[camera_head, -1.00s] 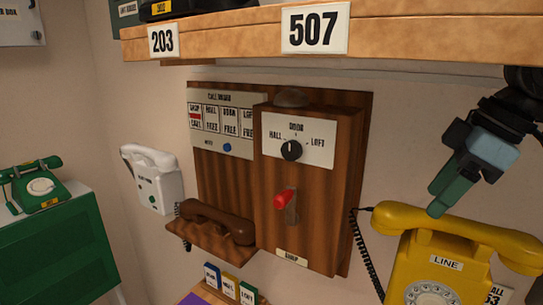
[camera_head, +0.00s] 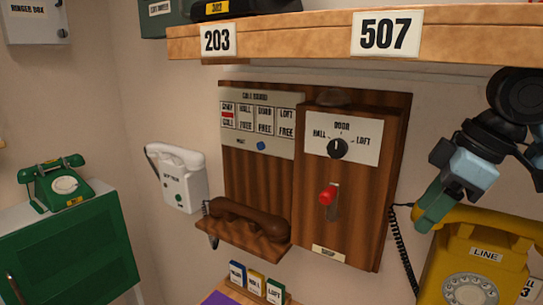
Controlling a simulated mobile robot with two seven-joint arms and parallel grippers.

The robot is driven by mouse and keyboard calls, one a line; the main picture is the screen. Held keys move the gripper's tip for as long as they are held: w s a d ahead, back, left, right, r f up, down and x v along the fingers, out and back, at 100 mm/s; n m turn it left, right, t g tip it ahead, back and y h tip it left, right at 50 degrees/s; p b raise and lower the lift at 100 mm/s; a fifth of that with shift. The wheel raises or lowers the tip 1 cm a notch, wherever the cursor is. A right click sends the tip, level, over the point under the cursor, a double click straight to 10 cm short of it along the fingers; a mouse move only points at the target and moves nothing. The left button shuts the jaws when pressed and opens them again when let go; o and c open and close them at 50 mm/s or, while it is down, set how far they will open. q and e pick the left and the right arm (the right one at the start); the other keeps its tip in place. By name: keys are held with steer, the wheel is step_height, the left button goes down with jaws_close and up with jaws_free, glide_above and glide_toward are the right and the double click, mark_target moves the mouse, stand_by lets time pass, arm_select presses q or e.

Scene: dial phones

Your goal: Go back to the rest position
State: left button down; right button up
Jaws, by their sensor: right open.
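My right gripper (camera_head: 432,212) comes in from the right edge, in front of the wall at the upper left of the yellow phone (camera_head: 475,265). It points down and left, and its jaws are open with nothing seen between them. Its fingertips overlap the yellow handset in the picture; I cannot tell whether they touch it. The yellow handset lies across the top of its phone. My left gripper is not in view.
A wooden call board (camera_head: 258,180) with a dial, a red lever (camera_head: 327,195) and a brown handset (camera_head: 248,218) fills the middle. A wooden shelf (camera_head: 290,40) juts out above.

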steer(key=s+a+f+m, duration=0.1)
steer(key=s+a+f, duration=0.15)
steer(key=f, duration=0.75)
steer(key=s+a+f+y, duration=0.1)
steer(key=a+f, duration=0.3)
steer(key=f, duration=0.7)
steer(key=s+a+f+m, duration=0.15)
steer(key=a+f, duration=0.25)
steer(key=f, duration=0.6)
steer(key=s+d+f+m+h, duration=0.2)
steer(key=s+d+f+m, duration=0.4)
steer(key=s, duration=0.5)
steer(key=s+d+f+m+h, duration=0.15)
steer(key=s+d+f, duration=0.25)
steer(key=s+f, duration=0.55)
steer(key=w+a+f+t, duration=0.2)
steer(key=w+f+t, duration=0.2)
steer(key=f+t, duration=0.3)
steer(key=shift+w+a+f, duration=0.3)
steer(key=shift+f, duration=0.45)
steer(key=shift+y, duration=0.25)
